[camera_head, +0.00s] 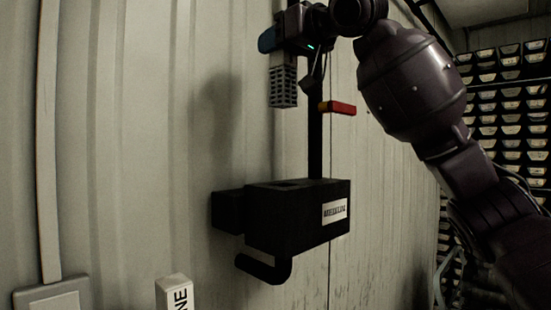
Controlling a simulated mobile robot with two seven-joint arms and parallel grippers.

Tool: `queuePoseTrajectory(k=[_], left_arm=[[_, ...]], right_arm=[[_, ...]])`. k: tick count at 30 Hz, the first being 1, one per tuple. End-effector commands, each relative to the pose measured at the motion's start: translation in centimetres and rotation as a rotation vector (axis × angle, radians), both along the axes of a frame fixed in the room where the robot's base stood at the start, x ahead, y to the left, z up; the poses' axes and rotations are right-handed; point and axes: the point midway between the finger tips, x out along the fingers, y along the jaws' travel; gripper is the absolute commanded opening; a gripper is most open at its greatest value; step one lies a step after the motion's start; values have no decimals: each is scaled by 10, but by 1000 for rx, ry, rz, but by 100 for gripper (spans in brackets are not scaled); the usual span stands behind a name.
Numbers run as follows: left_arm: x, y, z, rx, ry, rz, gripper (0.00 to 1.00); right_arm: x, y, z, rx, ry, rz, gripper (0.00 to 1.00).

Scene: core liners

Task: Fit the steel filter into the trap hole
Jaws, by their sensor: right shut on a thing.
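The steel filter (283,86) is a grey upright block with a perforated lower part. My right gripper (298,58) is shut on its top end and holds it in the air, left of the black vertical pipe. The trap (280,222) is a black box on the corrugated wall with a white label on its front. The trap hole (292,185) is a dark opening in its top face. The filter hangs well above the hole, apart from it and slightly to its left. The gripper's fingers partly hide the filter's top. My left gripper is not in view.
The black pipe (315,140) rises from the box and carries a red and yellow lever (338,107). A bent outlet (265,268) sits below the box. A white lettered block (175,291) is at the bottom. Racks of core trays (510,110) stand at right.

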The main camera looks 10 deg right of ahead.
Motion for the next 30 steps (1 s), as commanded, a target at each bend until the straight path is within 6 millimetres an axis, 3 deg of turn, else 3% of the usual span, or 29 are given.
queuePoseTrajectory(k=[3, 15, 30], left_arm=[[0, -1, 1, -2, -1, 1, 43], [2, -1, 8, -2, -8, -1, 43], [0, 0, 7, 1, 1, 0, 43]], right_arm=[[1, 0, -29, -2, 2, 0, 12], [1, 0, -113, 0, 4, -1, 12], [1, 0, -159, 0, 4, -1, 12]])
